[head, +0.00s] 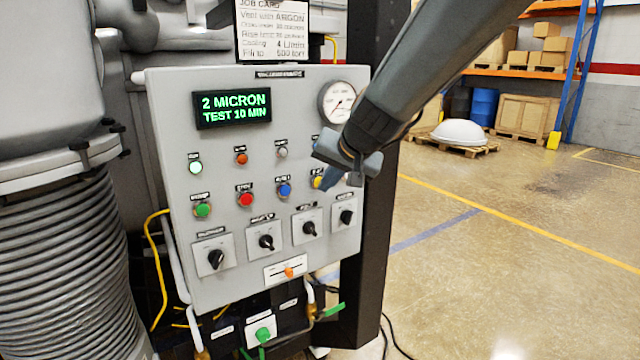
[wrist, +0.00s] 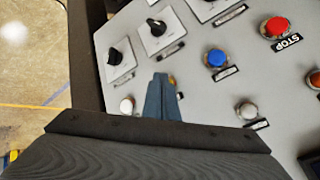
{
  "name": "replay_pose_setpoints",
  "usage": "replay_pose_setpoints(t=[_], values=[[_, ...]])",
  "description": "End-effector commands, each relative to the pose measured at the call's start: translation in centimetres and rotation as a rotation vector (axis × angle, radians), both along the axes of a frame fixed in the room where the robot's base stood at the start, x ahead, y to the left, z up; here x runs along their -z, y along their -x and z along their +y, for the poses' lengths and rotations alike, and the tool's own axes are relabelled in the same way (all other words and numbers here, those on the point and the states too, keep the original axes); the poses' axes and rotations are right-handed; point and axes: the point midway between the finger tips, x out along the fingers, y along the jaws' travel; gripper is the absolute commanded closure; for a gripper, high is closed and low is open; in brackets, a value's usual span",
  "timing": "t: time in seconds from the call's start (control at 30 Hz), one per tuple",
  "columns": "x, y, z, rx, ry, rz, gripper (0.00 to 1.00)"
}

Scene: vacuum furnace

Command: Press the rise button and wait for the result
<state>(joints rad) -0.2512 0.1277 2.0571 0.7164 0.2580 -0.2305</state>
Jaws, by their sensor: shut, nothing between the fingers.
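The grey control panel (head: 335,240) carries a row of push buttons: green (head: 203,210), red (head: 246,199), blue (head: 285,190) and a yellow button (head: 318,182) at the right end. The button labels are too small to read in the head view, so I cannot read which one says rise. My gripper (head: 323,186) is shut and empty, its tips at the yellow button. In the wrist view the fingers (wrist: 162,80) cover most of the yellow button (wrist: 172,80); whether they touch it I cannot tell. The green display (head: 233,108) reads "2 MICRON TEST 10 MIN".
A round gauge (head: 338,102) is at the upper right. A job card (head: 275,30) stands above. Open floor lies to the right.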

Motion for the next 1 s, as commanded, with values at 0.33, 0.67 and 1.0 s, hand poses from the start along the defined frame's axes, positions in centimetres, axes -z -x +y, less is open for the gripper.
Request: replay_pose_setpoints(t=[0.33, 0.67, 1.0], values=[[-0.1, 0.0, 0.0, 0.001, 0.0, -0.002, 1.0], [0.0, 1.1, -0.8, 0.002, -0.001, -0.001, 1.0], [-0.1, 1.3, -0.9, 0.0, 0.0, -0.001, 1.0]])
